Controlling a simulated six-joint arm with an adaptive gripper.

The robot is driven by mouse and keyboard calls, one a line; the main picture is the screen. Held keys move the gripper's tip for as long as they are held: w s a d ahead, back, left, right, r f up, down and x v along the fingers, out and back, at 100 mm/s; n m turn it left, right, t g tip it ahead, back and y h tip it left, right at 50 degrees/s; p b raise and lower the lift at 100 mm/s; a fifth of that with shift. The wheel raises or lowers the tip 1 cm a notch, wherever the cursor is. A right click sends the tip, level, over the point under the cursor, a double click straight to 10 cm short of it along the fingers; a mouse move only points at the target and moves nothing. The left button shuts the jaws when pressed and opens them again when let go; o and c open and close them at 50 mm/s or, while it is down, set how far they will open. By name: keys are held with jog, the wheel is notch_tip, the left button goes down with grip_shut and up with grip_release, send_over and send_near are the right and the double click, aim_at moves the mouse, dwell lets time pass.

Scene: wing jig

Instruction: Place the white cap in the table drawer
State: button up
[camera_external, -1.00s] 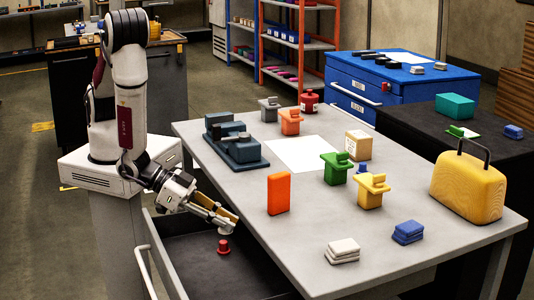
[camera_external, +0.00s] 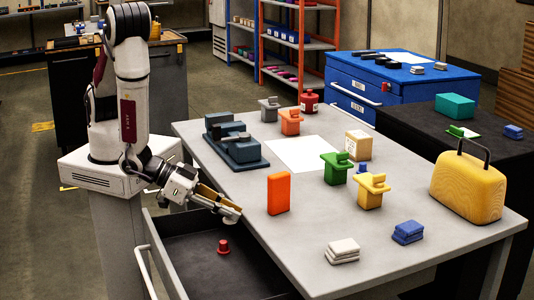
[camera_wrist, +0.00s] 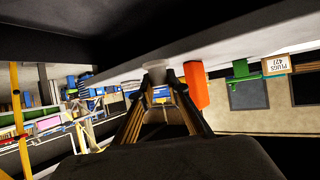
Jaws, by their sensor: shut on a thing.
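My gripper (camera_external: 229,211) is shut on the white cap (camera_external: 231,219), a small pale piece at the fingertips. In the wrist view the cap (camera_wrist: 156,76) shows as a grey-white round piece between the fingertips. The table drawer (camera_external: 190,262) is pulled open, dark inside. My gripper holds the cap above the drawer's opening, near the table's left edge, apart from the drawer floor. A small red cap (camera_external: 224,247) stands on the drawer floor below the gripper.
The grey table (camera_external: 310,230) borders the drawer on the right. An orange block (camera_external: 278,194) stands near that edge. A dark blue fixture (camera_external: 236,145), green part (camera_external: 336,168), yellow part (camera_external: 371,190) and white stacked piece (camera_external: 342,251) are also on the table. The drawer floor has free room around the red cap.

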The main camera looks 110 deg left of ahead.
send_near(247, 269)
jog(key=shift+w+a+f, duration=0.1)
jog(key=shift+w+a, duration=0.2)
jog(key=shift+w, duration=0.45)
jog(key=shift+w+a+r, duration=0.1)
jog(key=shift+w+a, duration=0.15)
jog(key=shift+w, duration=0.5)
jog(key=shift+w+a+f, duration=0.1)
jog(key=shift+w+a, duration=0.2)
jog(key=shift+w, duration=0.4)
jog(key=shift+w+a, duration=0.25)
jog(key=shift+w, duration=0.5)
jog(key=shift+r+x, duration=0.2)
jog(key=shift+x, duration=1.05)
jog(key=shift+w+f, duration=0.15)
jog(key=shift+f, duration=0.15)
jog(key=o, duration=0.8)
